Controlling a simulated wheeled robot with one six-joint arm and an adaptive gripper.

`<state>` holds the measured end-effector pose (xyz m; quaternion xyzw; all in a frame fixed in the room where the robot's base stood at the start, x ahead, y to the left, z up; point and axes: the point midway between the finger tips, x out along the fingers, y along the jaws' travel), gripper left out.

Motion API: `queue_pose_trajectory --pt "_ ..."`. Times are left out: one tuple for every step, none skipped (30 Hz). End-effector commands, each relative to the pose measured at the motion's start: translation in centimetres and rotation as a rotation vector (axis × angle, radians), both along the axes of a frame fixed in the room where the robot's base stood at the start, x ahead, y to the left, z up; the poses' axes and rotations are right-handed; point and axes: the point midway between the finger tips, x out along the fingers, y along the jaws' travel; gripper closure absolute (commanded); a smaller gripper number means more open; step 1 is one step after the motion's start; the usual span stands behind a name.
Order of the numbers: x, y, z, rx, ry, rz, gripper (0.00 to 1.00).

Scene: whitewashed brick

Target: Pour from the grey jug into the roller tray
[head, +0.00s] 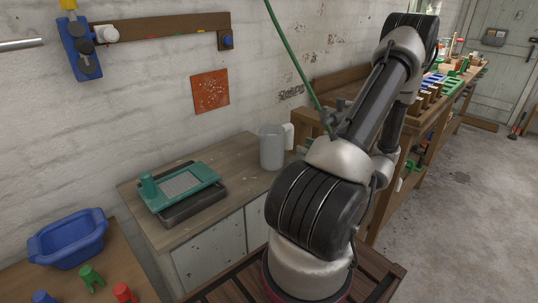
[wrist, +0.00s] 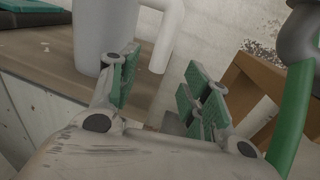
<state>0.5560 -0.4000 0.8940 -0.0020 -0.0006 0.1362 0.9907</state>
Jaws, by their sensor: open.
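The grey jug (head: 272,148) stands upright on the wooden top of a cabinet, near its right end. Its handle (head: 289,136) points right, toward my arm. The teal roller tray (head: 207,172) lies left of the jug, on a dark base, with a teal cylinder at its left end. In the wrist view the jug (wrist: 92,38) is at upper left, with its handle (wrist: 168,35) beyond the gap between the fingers. My gripper (wrist: 163,88) is open and empty, close to the handle; contact cannot be told.
A blue tub (head: 68,240) and several small coloured pieces sit on a table at lower left. A wooden workbench (head: 425,125) with tools runs along the right. A green cable or hose (head: 292,62) hangs near my arm. The cabinet top between tray and jug is clear.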

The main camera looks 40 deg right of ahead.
Motion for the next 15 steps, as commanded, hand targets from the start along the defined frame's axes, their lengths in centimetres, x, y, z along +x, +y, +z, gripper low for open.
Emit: queue_pose_trajectory --pt "0.5 0.1 0.0 0.002 0.0 0.0 0.52" --pt "0.9 0.3 0.0 0.001 -0.001 0.001 0.52" --pt "1.4 0.4 0.0 0.001 -0.001 0.001 0.52" --pt "1.7 0.5 0.0 0.001 -0.001 0.001 0.52" --pt "2.1 0.6 0.0 0.0 0.0 0.002 0.52" --pt "2.6 0.8 0.0 0.0 0.0 0.003 0.52" --pt "3.0 0.9 0.0 0.0 0.0 0.002 0.52" --pt "3.4 1.0 -0.1 0.0 0.0 0.003 0.52" --pt "4.0 1.2 -0.1 0.0 0.001 0.004 0.52" --pt "4.5 1.3 -0.1 0.0 0.001 0.004 0.52" --pt "5.0 1.5 -0.1 0.0 0.001 0.004 0.52" --pt "5.6 1.6 -0.1 0.0 0.001 0.004 0.52" --pt "6.0 1.7 -0.1 0.0 0.001 0.004 0.52" --pt "6.4 1.8 -0.1 0.0 0.001 0.004 0.52" --pt "6.7 1.9 -0.1 0.0 0.001 0.003 0.52"
